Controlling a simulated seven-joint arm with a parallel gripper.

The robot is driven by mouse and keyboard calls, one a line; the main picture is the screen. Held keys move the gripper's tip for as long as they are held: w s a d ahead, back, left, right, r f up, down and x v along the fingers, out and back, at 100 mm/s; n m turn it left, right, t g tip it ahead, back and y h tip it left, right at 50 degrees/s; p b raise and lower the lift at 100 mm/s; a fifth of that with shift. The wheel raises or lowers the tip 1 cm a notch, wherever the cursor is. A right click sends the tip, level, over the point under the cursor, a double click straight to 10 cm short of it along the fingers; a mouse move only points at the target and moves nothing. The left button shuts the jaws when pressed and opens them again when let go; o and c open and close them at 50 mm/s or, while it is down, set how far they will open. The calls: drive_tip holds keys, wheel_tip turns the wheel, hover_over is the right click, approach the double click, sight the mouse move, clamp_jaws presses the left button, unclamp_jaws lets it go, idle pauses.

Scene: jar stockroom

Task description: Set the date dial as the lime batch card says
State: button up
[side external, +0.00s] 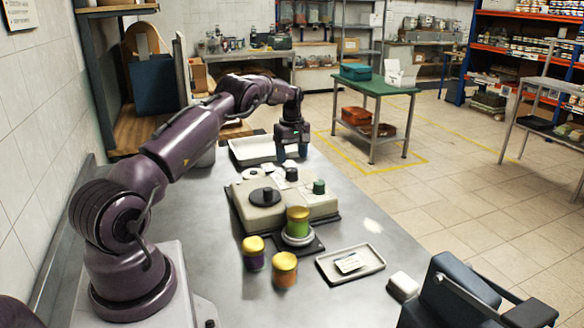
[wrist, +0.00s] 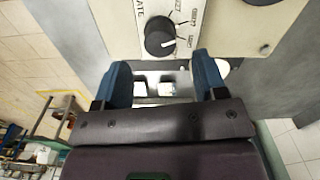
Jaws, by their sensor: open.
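The date dial is a black round knob (wrist: 160,37) on the beige panel of the machine (side external: 240,212). Printed marks and lettering surround it, partly cut off and upside down; a white line on the knob points towards the lower right in the wrist view. The dial also shows in the side view (side external: 291,174), just below my gripper (side external: 291,156). My gripper is open, its two blue fingers (wrist: 161,62) spread either side of the dial and apart from it, with nothing held. A pale card (side external: 350,262) lies in a shallow tray (side external: 377,254); its writing is too small to read.
A green jar with gold lid (side external: 298,222) stands on the machine's front plate. A purple jar (side external: 253,258) and an orange jar (side external: 285,270) stand in front. The machine also carries a black disc (side external: 264,196) and a green knob (side external: 319,187).

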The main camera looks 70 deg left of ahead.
sight(292, 169)
wheel_tip(292, 169, up, 8)
drive_tip(key=shift+f, duration=0.25)
idle(0.4)
drive_tip(key=s+d+r+m+t, duration=0.1)
drive_tip(key=s+d+r+m, duration=0.25)
drive_tip(key=d, duration=0.45)
drive_tip(key=s+d+r+m, duration=0.25)
drive_tip(key=d+m, duration=0.25)
drive_tip(key=d, duration=0.4)
drive_tip(key=s+d+r+m+t, duration=0.1)
drive_tip(key=s+d+r+m, duration=0.25)
drive_tip(key=d, duration=0.45)
drive_tip(key=s+d+r+m+t, duration=0.1)
drive_tip(key=s+d+r+m, duration=0.1)
drive_tip(key=s+d+m, duration=0.2)
drive_tip(key=s+d+r+m+t, duration=0.2)
drive_tip(key=s+d+m, duration=0.1)
drive_tip(key=s+d, duration=0.5)
drive_tip(key=shift+s+d+r+m+t, duration=0.15)
drive_tip(key=shift+d+r+m+t, duration=0.2)
drive_tip(key=shift+d, duration=1.45)
